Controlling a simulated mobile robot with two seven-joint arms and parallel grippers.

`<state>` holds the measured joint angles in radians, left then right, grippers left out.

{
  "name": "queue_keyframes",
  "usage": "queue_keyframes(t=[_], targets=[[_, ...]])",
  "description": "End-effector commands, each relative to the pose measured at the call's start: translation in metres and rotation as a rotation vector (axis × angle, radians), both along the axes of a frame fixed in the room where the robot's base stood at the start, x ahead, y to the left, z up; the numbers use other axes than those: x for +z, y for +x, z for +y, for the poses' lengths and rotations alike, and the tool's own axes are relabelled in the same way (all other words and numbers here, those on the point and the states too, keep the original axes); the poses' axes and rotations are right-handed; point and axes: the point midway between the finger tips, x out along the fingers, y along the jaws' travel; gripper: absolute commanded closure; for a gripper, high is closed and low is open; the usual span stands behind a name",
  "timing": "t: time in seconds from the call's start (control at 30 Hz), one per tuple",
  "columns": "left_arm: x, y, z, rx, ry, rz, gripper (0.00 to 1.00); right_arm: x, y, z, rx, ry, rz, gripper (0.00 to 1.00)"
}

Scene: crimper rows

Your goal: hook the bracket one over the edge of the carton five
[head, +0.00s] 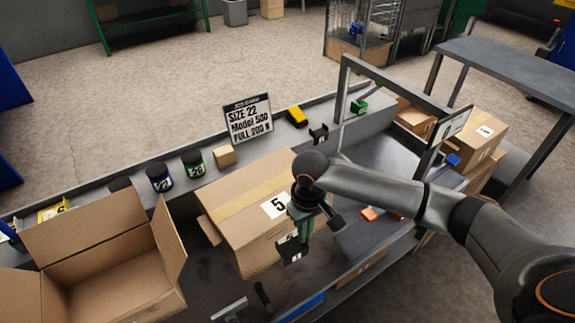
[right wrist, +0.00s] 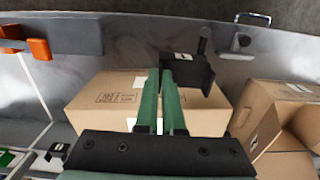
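Carton five (head: 235,205) is a brown box marked 5, standing on the grey bench in the middle of the head view. It also shows in the right wrist view (right wrist: 95,100), below the fingers. My right gripper (head: 300,215) hangs at its near right side. Its green fingers (right wrist: 160,80) are close together at one end of a black bracket (right wrist: 190,72) with a white label, taken to be bracket one. In the head view the bracket (head: 290,252) hangs in front of the carton's near side, apparently clear of its edge; the label is unreadable. My left gripper is out of view.
An open carton (head: 105,262) stands left of carton five. Another black bracket (head: 318,135) stands on the back ledge, near a sign (head: 247,118), a yellow device (head: 296,117) and dark jars (head: 159,177). A metal frame (head: 345,90) rises at right. Orange pieces (head: 370,213) lie right of the gripper.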

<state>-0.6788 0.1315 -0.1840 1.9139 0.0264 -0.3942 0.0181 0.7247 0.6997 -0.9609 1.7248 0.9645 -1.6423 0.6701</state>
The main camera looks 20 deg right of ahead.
Motion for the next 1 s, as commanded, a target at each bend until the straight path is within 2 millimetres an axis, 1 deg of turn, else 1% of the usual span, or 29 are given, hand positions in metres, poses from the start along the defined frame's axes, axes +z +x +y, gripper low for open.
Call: queue_keyframes(t=[0.03, 0.1, 0.2, 0.3, 0.37, 0.43, 0.53, 1.0], targets=[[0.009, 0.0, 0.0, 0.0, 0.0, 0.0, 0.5, 0.018, 0.022, -0.007, 0.012, -0.004, -0.008, 1.0], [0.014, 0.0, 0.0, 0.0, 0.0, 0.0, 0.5, 0.032, 0.045, -0.014, 0.035, -0.003, -0.007, 1.0], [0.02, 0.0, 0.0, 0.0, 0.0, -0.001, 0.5, 0.052, 0.073, -0.025, 0.058, -0.001, -0.005, 1.0], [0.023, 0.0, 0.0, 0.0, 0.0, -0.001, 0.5, 0.068, 0.092, -0.033, 0.072, -0.001, -0.003, 1.0], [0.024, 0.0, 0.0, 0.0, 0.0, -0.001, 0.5, 0.074, 0.099, -0.037, 0.077, 0.0, -0.002, 1.0], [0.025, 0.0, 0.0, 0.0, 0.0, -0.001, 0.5, 0.079, 0.104, -0.039, 0.08, 0.001, 0.0, 1.0], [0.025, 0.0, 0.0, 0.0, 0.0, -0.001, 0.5, 0.081, 0.107, -0.041, 0.084, 0.001, 0.002, 1.0], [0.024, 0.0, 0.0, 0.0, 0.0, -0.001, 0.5, 0.08, 0.104, -0.042, 0.083, 0.001, 0.001, 1.0]])
